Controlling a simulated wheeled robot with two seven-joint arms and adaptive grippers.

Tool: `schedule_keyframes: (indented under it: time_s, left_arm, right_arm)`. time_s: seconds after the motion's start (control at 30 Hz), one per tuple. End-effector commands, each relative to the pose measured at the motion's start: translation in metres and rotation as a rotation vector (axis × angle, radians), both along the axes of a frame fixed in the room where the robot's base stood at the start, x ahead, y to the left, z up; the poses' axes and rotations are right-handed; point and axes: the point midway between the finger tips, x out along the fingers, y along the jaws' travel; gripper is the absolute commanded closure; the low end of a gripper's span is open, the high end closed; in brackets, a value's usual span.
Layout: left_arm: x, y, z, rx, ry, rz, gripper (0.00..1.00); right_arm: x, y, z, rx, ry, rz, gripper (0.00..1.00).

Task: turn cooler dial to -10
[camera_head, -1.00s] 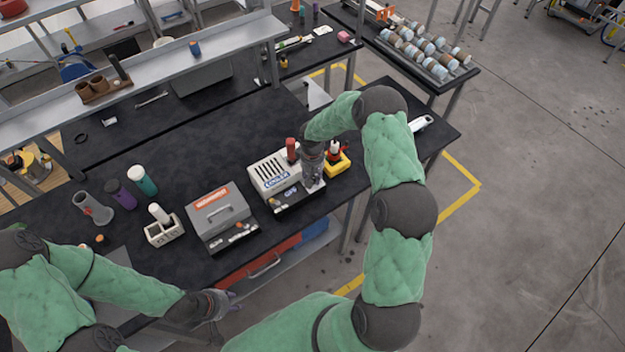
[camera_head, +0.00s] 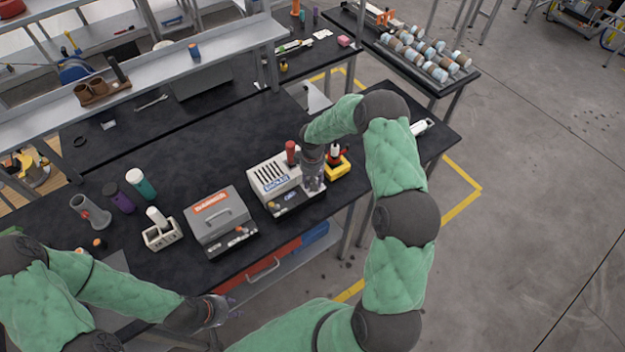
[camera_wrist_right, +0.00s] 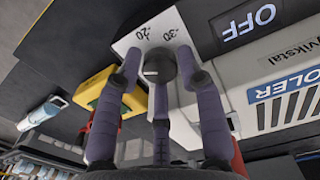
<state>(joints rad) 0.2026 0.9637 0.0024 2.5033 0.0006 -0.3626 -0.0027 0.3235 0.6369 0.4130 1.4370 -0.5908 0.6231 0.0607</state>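The cooler (camera_head: 271,178) is a white box with vents and a dark front panel, near the table's right front edge. Its dark round dial (camera_wrist_right: 159,66) shows in the right wrist view, beside the marks -20 and -30. The cooler's display (camera_wrist_right: 250,21) reads OFF. My right gripper (camera_wrist_right: 160,80) has its three fingers spread around the dial, with narrow gaps seeming to show between tips and knob. It also shows at the cooler's front in the head view (camera_head: 313,185). My left gripper (camera_head: 228,308) hangs empty off the table's front edge; its finger opening is unclear.
A yellow device (camera_head: 337,166) stands close to the right of the cooler. A grey box with an orange label (camera_head: 217,220) stands to its left. A red cylinder (camera_head: 291,152) stands at the cooler's back. Bottles (camera_head: 141,184) stand further left.

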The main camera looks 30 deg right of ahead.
Motion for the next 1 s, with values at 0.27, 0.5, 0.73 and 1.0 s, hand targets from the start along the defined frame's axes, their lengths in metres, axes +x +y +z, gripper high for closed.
schedule_keyframes:
  time_s: [0.27, 0.5, 0.73, 1.0]
  left_arm:
    - [0.000, 0.000, 0.000, 0.000, 0.000, 0.000, 0.60]
    - [0.000, 0.000, 0.000, 0.000, 0.000, 0.000, 0.60]
    - [0.000, 0.000, 0.000, 0.000, 0.000, 0.000, 0.60]
    - [0.000, 0.000, 0.000, 0.000, 0.000, 0.000, 0.60]
  right_arm:
    - [0.000, 0.000, 0.000, 0.000, 0.000, -0.001, 0.57]
    - [0.001, -0.001, 0.020, -0.001, -0.003, -0.001, 0.57]
    - [0.001, 0.000, 0.065, -0.002, -0.004, -0.001, 0.57]
    - [0.000, 0.000, 0.107, 0.000, -0.002, -0.001, 0.57]
